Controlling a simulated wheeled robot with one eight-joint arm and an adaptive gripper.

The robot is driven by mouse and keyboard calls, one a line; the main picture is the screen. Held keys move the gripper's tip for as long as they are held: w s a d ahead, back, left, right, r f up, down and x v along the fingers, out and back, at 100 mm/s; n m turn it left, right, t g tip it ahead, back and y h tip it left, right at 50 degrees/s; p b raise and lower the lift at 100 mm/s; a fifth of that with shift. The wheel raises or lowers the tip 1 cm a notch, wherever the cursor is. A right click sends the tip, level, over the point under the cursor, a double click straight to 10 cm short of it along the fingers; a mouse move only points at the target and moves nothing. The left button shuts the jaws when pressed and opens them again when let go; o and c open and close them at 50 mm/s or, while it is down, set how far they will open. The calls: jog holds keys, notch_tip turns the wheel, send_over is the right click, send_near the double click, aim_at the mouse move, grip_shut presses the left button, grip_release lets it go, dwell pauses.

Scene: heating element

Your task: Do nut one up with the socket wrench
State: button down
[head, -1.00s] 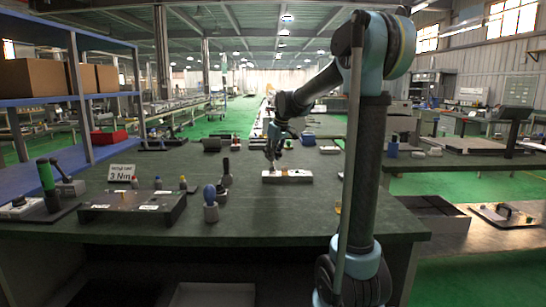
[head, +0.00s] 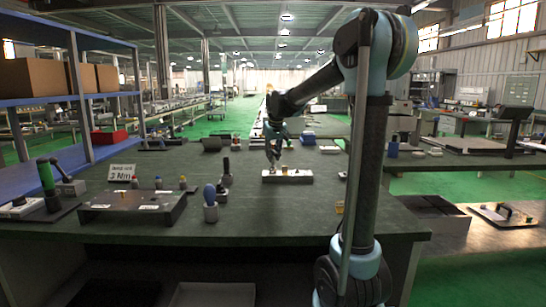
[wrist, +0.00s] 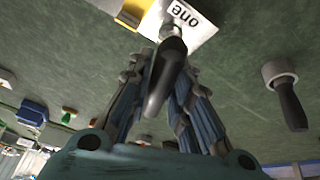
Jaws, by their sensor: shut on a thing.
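My gripper (head: 272,157) is over the left part of a long white block (head: 288,177) on the green bench. In the wrist view my gripper (wrist: 165,82) is shut on the dark handle of the socket wrench (wrist: 162,88). The wrench's far end is at the white label marked "one" (wrist: 196,20), beside the block's edge. Nut one cannot be made out; the wrench end covers that spot. I cannot tell whether the wrench touches it. A yellow piece (wrist: 130,16) lies beside the label; a small brass-coloured piece (head: 284,170) shows on the block.
A black-handled tool (wrist: 290,105) with a grey ring stands to the right in the wrist view. The bench's front right is mostly clear.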

dwell(0.3)
jog(key=shift+r, duration=1.1)
jog(key=shift+n+g+y, duration=0.3)
jog(key=shift+n+y, duration=0.5)
jog(key=shift+n, duration=1.2)
jog(key=shift+w+d+n+y, duration=0.1)
jog(key=shift+n+y, duration=0.2)
jog(key=shift+n, duration=0.6)
jog(key=shift+n+g+y, duration=0.3)
jog(key=shift+n+g, duration=0.3)
jog(key=shift+n, duration=0.5)
jog(key=n+g, duration=0.1)
jog(key=n, duration=0.3)
jog(key=shift+y, duration=0.4)
